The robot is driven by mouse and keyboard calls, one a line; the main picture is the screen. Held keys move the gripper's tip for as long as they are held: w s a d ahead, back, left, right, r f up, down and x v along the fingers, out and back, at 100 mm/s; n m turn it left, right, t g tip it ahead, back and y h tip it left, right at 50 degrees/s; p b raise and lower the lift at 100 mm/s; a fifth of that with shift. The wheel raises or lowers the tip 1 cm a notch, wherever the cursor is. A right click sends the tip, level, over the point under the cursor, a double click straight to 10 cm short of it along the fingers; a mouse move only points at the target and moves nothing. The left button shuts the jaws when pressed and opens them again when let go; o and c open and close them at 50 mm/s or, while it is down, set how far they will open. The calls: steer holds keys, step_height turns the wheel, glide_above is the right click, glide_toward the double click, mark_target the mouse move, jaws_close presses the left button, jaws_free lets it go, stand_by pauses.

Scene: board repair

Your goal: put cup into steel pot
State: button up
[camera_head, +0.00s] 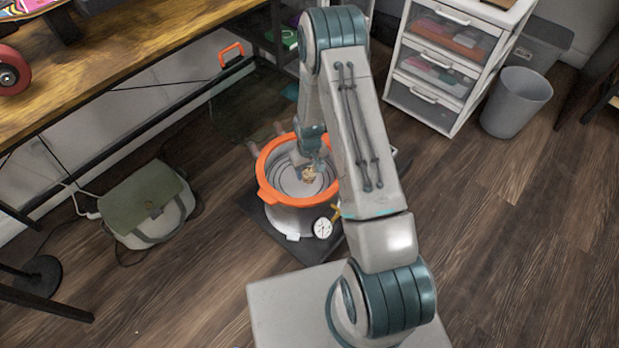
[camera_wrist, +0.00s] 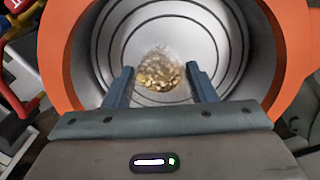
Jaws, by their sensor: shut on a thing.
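The steel pot (camera_head: 283,215) has a wide orange rim and an open top; its ringed inner wall (camera_wrist: 175,28) fills the upper wrist view. My gripper (camera_head: 311,163) is over the pot's mouth, pointing down into it. In the wrist view its two fingers (camera_wrist: 161,78) stand apart on either side of the cup (camera_wrist: 160,73), and they are shut on it. Only golden-brown, grainy contents show clearly; the cup's walls are hard to make out. The cup also shows inside the rim outline in the head view (camera_head: 309,174). I cannot tell whether it touches the pot's bottom.
The pot stands on a dark mat (camera_head: 266,226) on the wood floor, with a round white gauge (camera_head: 322,228) at its front. A green-grey bag (camera_head: 150,204) lies left. A wooden table (camera_head: 110,62), a drawer unit (camera_head: 437,65) and a grey bin (camera_head: 515,102) stand around.

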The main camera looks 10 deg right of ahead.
mark_target(309, 177)
steer(key=shift+f+b, duration=0.75)
steer(key=shift+f, duration=1.15)
steer(key=shift+f, duration=0.2)
steer(key=o, duration=1)
steer(key=shift+r, duration=0.15)
